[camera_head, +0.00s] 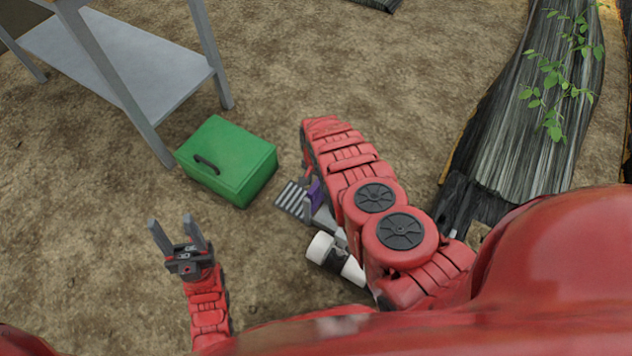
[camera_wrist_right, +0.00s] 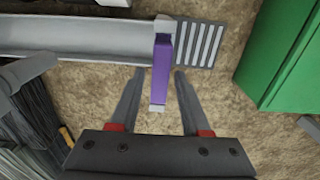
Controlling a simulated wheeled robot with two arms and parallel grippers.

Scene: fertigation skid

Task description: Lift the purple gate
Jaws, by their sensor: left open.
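The purple gate (camera_wrist_right: 160,72) stands across the end of a grey channel (camera_wrist_right: 80,40), beside a slotted grate (camera_wrist_right: 200,45) in the right wrist view. In the head view only part of the purple gate (camera_head: 315,194) shows past my right arm. My right gripper (camera_wrist_right: 159,74) is open, with one finger on each side of the gate's lower part in the picture; I see no finger touching it. I cannot tell the depth between them. In the head view my right gripper is hidden by its arm. My left gripper (camera_head: 170,220) is open and empty above the soil.
A green box (camera_head: 228,162) stands on the ground left of the grate. A grey metal table (camera_head: 120,65) is at the upper left. A white cylinder (camera_head: 321,247) lies near my right arm. A dark ridged bed with a plant (camera_head: 530,120) is at the right.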

